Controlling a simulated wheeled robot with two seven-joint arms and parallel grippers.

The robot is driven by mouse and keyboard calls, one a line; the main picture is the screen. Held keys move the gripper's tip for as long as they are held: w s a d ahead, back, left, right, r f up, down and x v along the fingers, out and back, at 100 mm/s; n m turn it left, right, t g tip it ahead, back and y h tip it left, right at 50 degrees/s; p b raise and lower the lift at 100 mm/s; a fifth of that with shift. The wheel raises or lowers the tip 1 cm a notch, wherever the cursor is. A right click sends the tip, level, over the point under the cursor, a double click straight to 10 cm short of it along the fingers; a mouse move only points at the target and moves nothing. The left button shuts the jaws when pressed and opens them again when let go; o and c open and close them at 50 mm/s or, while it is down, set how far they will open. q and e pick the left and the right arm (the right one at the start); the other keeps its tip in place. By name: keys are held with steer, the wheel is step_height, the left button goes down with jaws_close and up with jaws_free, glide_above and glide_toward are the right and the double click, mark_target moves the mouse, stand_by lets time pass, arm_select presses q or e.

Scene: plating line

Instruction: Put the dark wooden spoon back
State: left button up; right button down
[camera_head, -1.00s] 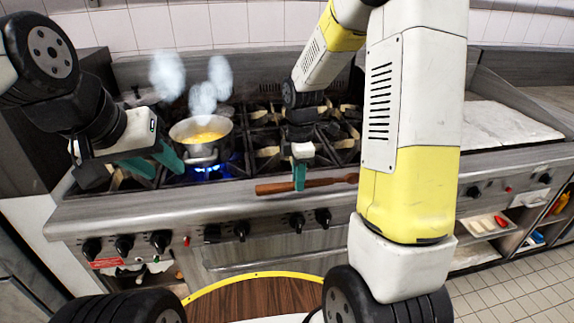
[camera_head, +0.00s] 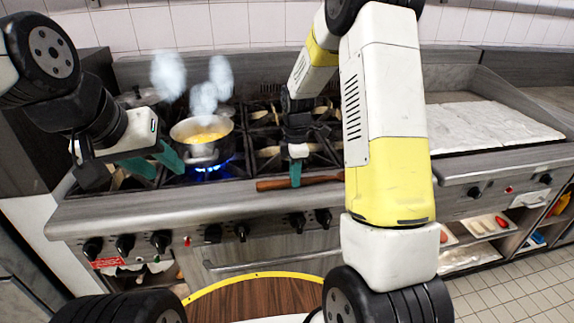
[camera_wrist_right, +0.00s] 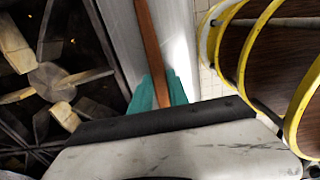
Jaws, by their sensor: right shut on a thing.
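The dark wooden spoon (camera_head: 273,184) lies crosswise in front of the burners, at the stove's front ledge. Its right part is hidden behind my right arm. My right gripper (camera_head: 296,173) is shut on its handle. In the right wrist view the brown handle (camera_wrist_right: 150,45) runs between the teal fingers (camera_wrist_right: 160,92). I cannot tell whether the spoon touches the ledge. My left gripper (camera_head: 153,164) is open and empty at the stove's left front, left of the pot.
A steaming pot (camera_head: 202,152) with yellow contents stands over a lit blue flame (camera_head: 213,167). Burner grates (camera_head: 265,140) lie behind the spoon. A flat griddle (camera_head: 490,125) is at the right. Shelves with trays (camera_head: 483,226) are below it. Control knobs line the stove front.

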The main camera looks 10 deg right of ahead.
steer(key=c, duration=1.3)
jaws_free()
steer(key=shift+o, duration=0.2)
step_height(320, 180, up, 12)
steer(key=s+r+m+t+y, duration=0.1)
steer(key=s+r+m+t, duration=0.2)
steer(key=s+r+m, duration=0.65)
steer(key=s+r+m+t+y, duration=0.1)
steer(key=s+r+m+t, duration=0.1)
steer(key=s+m, duration=0.6)
steer(key=shift+s+d+t, duration=0.25)
steer(key=shift+s+t, duration=0.35)
steer(key=shift+s, duration=2.75)
